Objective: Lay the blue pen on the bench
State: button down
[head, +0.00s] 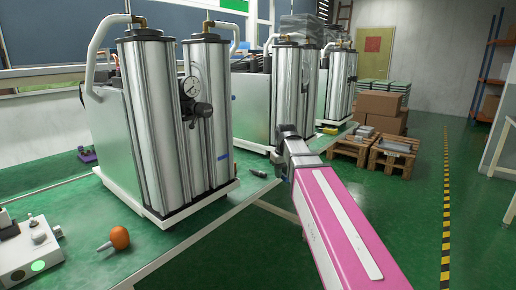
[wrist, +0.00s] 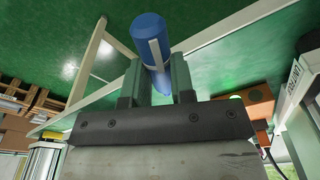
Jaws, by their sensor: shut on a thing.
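The blue pen (wrist: 149,35) is a thick blue cylinder with a pale clip. In the wrist view it is held between the two fingers of my gripper (wrist: 158,80), and its wider end sticks out past them. In the head view my gripper (head: 281,156) is at the end of my pink arm, near the bench's right edge, beside the metal columns. I cannot make out the pen there. The green bench (head: 190,226) has a pale edge. The wrist view shows the pen in front of this edge; its height above the bench is unclear.
Tall metal sieve columns (head: 150,120) with a gauge stand on the bench. A dark marker-like item (head: 258,173) lies near the edge. An orange ball-like item (head: 119,238) and a white device (head: 30,250) are at the front left. Pallets with boxes (head: 380,105) stand on the floor beyond.

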aim_at(254, 187)
jog(key=s+d+f+m, duration=0.3)
jog(key=s+d+m, duration=0.25)
jog(key=d, duration=0.45)
jog(key=w+a+r+n, duration=0.1)
jog(key=w+a+n, duration=0.1)
jog(key=a, duration=0.1)
jog(key=w+a+r+n, duration=0.1)
jog(key=w+a+n, duration=0.1)
jog(key=a, duration=0.2)
jog(key=w+a+r+n, duration=0.1)
jog(key=w+a+n, duration=0.1)
jog(key=a, duration=0.2)
jog(key=shift+w+a+r, duration=0.15)
jog(key=shift+w+r, duration=0.05)
jog(key=shift+w, duration=0.15)
jog(key=w+a+r+n, duration=0.2)
jog(key=w+a+n, duration=0.1)
jog(key=a, duration=0.7)
jog(key=shift+r+n+y, duration=0.3)
jog(key=shift+r+n, duration=0.05)
jog(key=shift+n, duration=0.5)
jog(key=shift+f, duration=0.1)
jog(key=shift+d+f, duration=0.1)
jog(key=shift+f, duration=4.65)
jog(key=shift+f, duration=0.15)
jog(key=c, duration=1)
grip_release()
jog(key=shift+o, duration=0.2)
